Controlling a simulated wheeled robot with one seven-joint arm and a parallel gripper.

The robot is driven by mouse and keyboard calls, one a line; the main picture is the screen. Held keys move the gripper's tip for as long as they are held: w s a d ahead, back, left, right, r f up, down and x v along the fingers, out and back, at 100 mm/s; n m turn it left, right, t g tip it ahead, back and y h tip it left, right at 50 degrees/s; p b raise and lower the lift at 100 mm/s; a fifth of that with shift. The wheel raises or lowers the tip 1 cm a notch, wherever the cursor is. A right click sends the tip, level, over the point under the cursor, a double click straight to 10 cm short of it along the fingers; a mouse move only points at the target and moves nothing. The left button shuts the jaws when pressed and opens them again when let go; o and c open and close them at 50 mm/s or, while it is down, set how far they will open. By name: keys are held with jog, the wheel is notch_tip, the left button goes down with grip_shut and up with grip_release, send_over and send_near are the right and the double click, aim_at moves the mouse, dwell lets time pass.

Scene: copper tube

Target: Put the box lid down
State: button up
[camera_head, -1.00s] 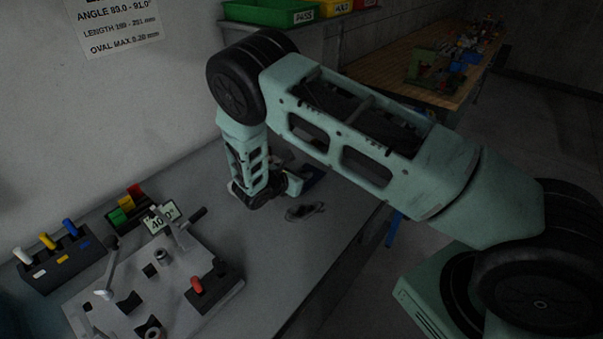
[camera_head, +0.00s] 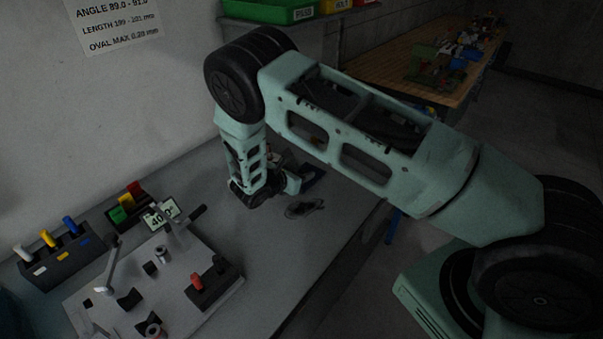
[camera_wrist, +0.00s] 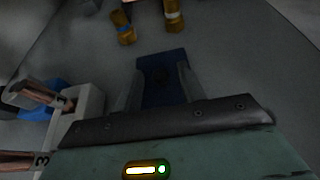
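My gripper (camera_wrist: 162,88) is at the bottom of the wrist view, with one finger on each side of a flat dark blue piece, which looks like the box lid (camera_wrist: 163,72). The lid fills the gap between the fingers and reaches a little past their tips. In the head view, my gripper end is low over the grey bench, partly hidden by the arm. A dark blue patch, apparently the lid (camera_head: 314,174), shows just right of it. Whether the lid touches the bench is unclear.
In the wrist view, copper tubes (camera_wrist: 38,94) sit in a pale holder at left and brass-coloured cylinders (camera_wrist: 123,28) stand ahead. In the head view, a gauge fixture (camera_head: 180,300) is at lower left, a peg rack (camera_head: 62,262) beside it, and a small grey item (camera_head: 304,209) near the bench edge.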

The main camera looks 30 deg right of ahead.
jog(key=b+v, duration=0.3)
jog(key=v, duration=0.7)
jog(key=shift+f+b, duration=0.15)
jog(key=shift+b, duration=0.15)
jog(key=shift+s+a+r, duration=0.35)
jog(key=shift+a, duration=0.2)
jog(key=s+a+r+m+g+y, duration=0.1)
jog(key=s+a+r+m+y, duration=0.2)
jog(key=s, duration=0.7)
jog(key=s+a+r+m+g+y, duration=0.2)
jog(key=s+r+m+y, duration=0.3)
jog(key=s, duration=0.6)
jog(key=s+a+r+m+g+y, duration=0.2)
jog(key=s+a+r+m+y, duration=0.3)
jog(key=s+r, duration=0.3)
jog(key=s+m, duration=0.1)
jog(key=s, duration=0.2)
jog(key=shift+m, duration=0.3)
jog(key=shift+s+a, duration=0.1)
jog(key=shift+a, duration=0.05)
